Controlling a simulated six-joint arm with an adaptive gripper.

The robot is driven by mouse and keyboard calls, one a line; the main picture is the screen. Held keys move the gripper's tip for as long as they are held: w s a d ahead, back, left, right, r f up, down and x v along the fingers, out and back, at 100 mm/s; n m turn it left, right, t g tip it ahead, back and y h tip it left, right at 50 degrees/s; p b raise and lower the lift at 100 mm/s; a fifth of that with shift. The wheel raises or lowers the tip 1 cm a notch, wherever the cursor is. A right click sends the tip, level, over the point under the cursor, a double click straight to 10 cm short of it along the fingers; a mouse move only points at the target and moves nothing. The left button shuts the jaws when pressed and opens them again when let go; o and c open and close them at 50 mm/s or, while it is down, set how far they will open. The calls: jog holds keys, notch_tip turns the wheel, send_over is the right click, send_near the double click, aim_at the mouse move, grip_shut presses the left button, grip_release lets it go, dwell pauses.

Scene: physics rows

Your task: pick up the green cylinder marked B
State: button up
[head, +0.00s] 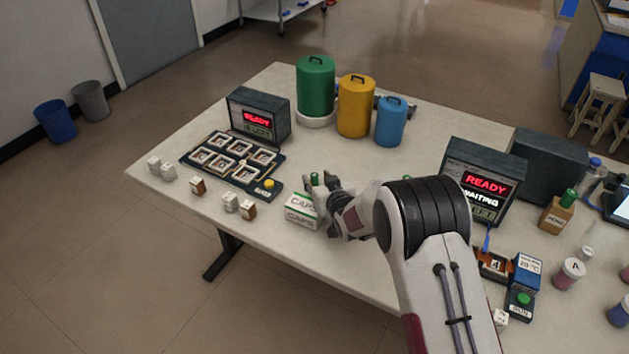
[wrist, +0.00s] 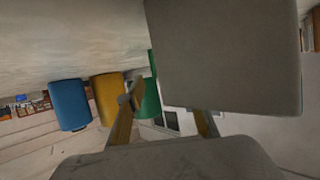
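A large green cylinder (head: 316,88) with a black top handle stands on a white round base at the back of the table. I see no letter B on it. Part of it shows in the wrist view (wrist: 150,98), behind one finger. My gripper (head: 322,184) is low over the table's front part, at the CAPS box (head: 301,212), well in front of the green cylinder. In the wrist view its fingers (wrist: 163,118) are apart. A small green thing shows by the fingers; I cannot tell what it is. A big grey block hides much of the wrist view.
A yellow cylinder (head: 355,108) and a blue cylinder (head: 391,122) stand right of the green one. A tile rack (head: 222,160) and small cubes are on the left. A READY display (head: 484,182) and several bottles are on the right.

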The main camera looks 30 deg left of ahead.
jog(key=shift+w+a+f, duration=0.15)
jog(key=shift+w+a, duration=0.15)
jog(key=shift+a, duration=0.05)
dwell(0.3)
grip_shut()
